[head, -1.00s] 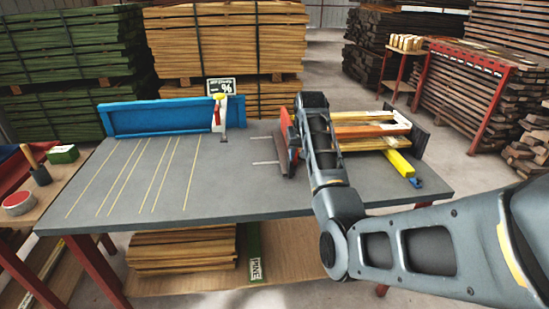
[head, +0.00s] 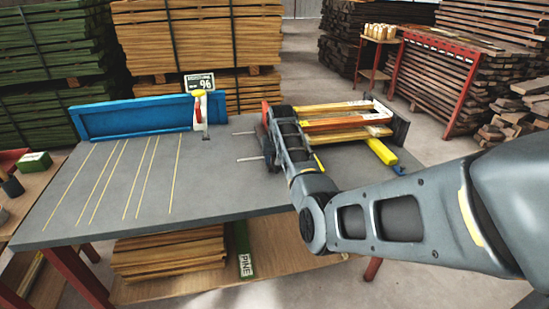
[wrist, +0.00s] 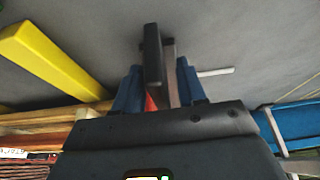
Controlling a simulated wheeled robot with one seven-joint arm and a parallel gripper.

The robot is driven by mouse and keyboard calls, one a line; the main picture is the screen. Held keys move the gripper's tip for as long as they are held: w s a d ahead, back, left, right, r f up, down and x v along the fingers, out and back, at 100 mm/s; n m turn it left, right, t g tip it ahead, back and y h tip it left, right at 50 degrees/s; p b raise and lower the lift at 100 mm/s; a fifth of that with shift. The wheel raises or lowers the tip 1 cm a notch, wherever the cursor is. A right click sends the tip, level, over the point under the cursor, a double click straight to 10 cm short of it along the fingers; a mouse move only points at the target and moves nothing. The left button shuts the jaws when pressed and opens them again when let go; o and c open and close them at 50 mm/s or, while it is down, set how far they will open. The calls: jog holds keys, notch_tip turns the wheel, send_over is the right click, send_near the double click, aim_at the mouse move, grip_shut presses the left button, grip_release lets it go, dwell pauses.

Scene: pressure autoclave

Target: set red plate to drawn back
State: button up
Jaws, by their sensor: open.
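The red plate (head: 265,112) stands on the grey table (head: 225,190), at the left ends of some boards (head: 340,112). Only a thin red strip shows past my arm in the head view. A small red part also shows between my fingers in the wrist view (wrist: 151,103). A dark upright bar (wrist: 152,55) lies between the blue fingertips of my gripper (wrist: 158,82), which is open around it. I cannot tell whether the fingers touch the bar. In the head view my arm hides the gripper and most of the plate.
A dark end plate (head: 391,120) stands at the boards' right ends. A yellow bar (head: 381,151) lies in front of them. Two thin rods (head: 247,160) stick out left of the plate over bare table. A blue fence (head: 140,115) runs along the back left.

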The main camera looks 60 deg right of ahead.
jog(key=shift+c, duration=0.3)
grip_shut()
dwell(0.4)
